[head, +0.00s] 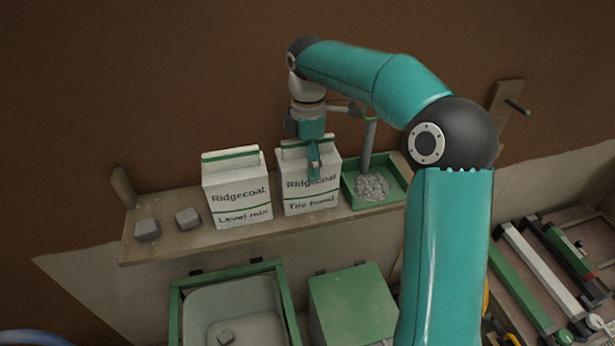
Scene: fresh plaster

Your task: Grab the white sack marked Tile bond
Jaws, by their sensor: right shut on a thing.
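The white sack marked Ridgecoat Tile bond (311,201) stands upright on a wooden shelf (180,244) against the brown wall. It has green stripes and a folded top. My right gripper (314,165) comes down from above and is shut on the top of this sack, with a teal finger in front of its upper face. The finger behind the sack is hidden. A similar white sack marked Level mix (236,192) stands just to its left. My left gripper is not in view.
A green tray (394,201) with grey granules sits right of the sack. Two grey lumps (147,230) lie at the shelf's left. Below are a green-framed tub (178,310) and a green box (352,305). Tools lie at the lower right.

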